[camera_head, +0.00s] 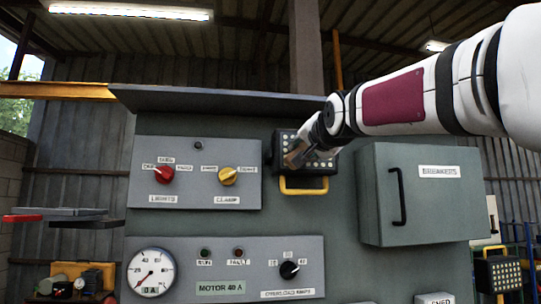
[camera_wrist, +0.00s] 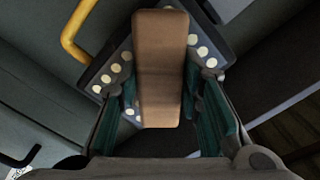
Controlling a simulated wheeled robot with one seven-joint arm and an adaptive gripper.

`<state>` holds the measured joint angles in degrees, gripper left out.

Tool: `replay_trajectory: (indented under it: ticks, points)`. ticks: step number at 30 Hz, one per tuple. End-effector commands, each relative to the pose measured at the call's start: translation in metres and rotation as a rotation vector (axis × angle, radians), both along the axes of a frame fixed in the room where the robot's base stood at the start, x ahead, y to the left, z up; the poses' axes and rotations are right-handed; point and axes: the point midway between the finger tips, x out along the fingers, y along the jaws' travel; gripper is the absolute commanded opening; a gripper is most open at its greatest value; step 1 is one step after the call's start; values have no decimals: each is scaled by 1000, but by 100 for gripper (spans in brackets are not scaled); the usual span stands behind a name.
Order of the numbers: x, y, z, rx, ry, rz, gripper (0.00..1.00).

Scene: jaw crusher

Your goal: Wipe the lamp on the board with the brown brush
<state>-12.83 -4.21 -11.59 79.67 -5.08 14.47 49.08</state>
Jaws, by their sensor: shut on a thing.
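The lamp (camera_head: 315,166) is a dark square panel with several round pale lights and a yellow handle, mounted on the grey board (camera_head: 230,279). In the wrist view the lamp (camera_wrist: 116,68) lies behind the brush. The brush (camera_head: 294,158) overlaps the lamp's face in the head view. I cannot tell whether they touch. Several lights are hidden by the brush and fingers.
Left of the lamp is a panel with a red knob (camera_head: 163,174) and a yellow knob (camera_head: 228,176). A breaker box (camera_head: 425,215) with a black handle juts out at the right. A second lamp (camera_head: 499,274) stands at the far right. A gauge (camera_head: 151,272) is lower left.

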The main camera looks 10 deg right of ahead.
Motion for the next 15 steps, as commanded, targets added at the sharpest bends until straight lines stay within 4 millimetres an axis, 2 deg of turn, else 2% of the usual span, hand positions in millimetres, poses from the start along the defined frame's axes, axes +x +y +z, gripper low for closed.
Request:
replay_trajectory:
  ticks: [5, 15]
  points:
    - [1, -3, 0, 0, -1, -1, 11]
    - [1, -23, -1, 1, -3, -1, 11]
